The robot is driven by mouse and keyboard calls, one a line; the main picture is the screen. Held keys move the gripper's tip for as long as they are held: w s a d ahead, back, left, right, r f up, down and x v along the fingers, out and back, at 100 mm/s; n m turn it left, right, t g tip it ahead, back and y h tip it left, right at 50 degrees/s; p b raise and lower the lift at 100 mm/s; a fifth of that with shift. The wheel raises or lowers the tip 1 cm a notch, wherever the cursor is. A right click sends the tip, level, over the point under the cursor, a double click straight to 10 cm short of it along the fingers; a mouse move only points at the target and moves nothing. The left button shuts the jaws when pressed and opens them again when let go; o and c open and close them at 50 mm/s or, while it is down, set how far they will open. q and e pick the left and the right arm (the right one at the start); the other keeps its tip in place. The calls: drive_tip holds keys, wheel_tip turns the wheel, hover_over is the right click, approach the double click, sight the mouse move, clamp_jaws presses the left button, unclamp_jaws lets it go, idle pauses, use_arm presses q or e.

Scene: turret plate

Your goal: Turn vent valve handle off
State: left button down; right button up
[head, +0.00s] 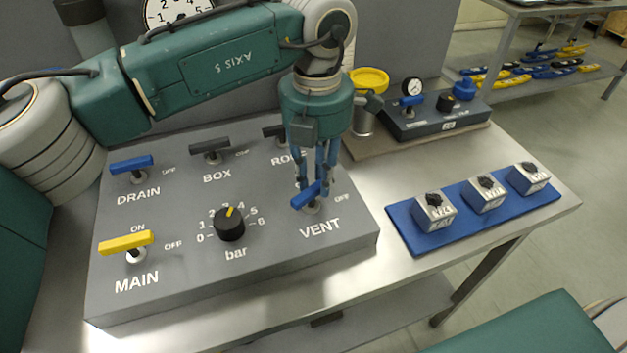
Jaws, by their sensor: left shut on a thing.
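The vent valve has a blue handle (305,197) above the VENT label at the right of the grey valve panel (180,285). The handle sits at a slant, its right end raised toward the back in the picture. My left gripper (314,185) points down from above and is shut on the blue vent handle. The fingers partly cover the handle and the ON mark behind it; the OFF mark shows to the right. My right gripper is not in view; a green arm part of mine shows at the bottom right.
The panel also has a blue DRAIN handle (132,164), a yellow MAIN handle (126,242), a dark BOX handle (209,145), a partly hidden dark handle (273,132) and a black bar knob (229,224). A blue mat (408,229) with three metal blocks lies to the right.

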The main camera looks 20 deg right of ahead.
sight(319, 185)
use_arm(q)
drive_tip(key=shift+s+d+r+m+b, duration=0.15)
drive_tip(key=shift+m+b, duration=0.1)
drive_tip(key=shift+m, duration=0.9)
drive_tip(key=shift+s+d+m+b, duration=0.1)
drive_tip(key=shift+m+b, duration=0.15)
drive_tip(key=shift+m, duration=0.9)
drive_tip(key=c, duration=1.5)
unclamp_jaws()
drive_tip(key=shift+s+a, duration=0.1)
wheel_tip(319, 185, up, 12)
